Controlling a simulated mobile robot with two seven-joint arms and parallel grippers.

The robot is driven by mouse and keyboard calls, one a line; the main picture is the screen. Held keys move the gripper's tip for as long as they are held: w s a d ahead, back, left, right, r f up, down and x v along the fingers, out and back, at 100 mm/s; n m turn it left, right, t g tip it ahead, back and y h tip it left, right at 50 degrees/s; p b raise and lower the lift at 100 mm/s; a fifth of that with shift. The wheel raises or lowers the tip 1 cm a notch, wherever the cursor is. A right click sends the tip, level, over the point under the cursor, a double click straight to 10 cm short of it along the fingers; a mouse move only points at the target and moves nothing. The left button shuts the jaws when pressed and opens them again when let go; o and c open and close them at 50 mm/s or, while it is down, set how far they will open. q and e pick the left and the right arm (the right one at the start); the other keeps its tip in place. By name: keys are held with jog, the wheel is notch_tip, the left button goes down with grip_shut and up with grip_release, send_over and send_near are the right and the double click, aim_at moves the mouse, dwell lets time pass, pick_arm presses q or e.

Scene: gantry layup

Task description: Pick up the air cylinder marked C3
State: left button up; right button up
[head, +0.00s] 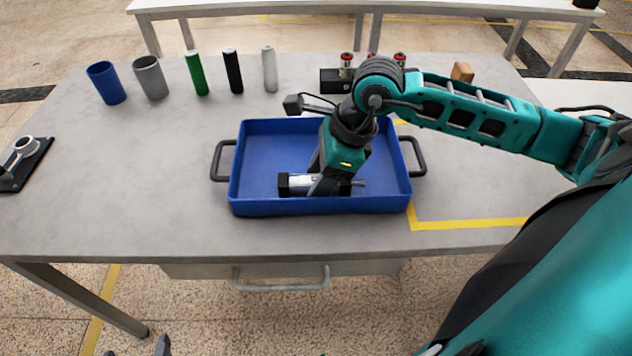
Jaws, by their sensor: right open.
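An air cylinder (301,182) with a silver body, a dark end cap and a thin rod lies on its side in the blue tray, near its front wall. Any marking on it is too small to read. My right gripper (325,188) points down into the tray and is open at the cylinder, its fingers across the middle of the body and hiding part of it. I cannot tell whether the fingers touch it. Two dark tips, seemingly of my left gripper (136,348), barely show at the bottom left edge; their opening is unclear.
The blue tray (262,208) has dark handles at both sides. Behind it stand a blue cup (106,83), a grey cup (150,78), and green, black and silver upright cylinders. A black block with red-topped parts stands behind my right arm. The table's left side is mostly clear.

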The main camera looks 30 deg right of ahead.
jog(key=shift+c, duration=0.2)
grip_shut()
jog(key=shift+r, duration=0.1)
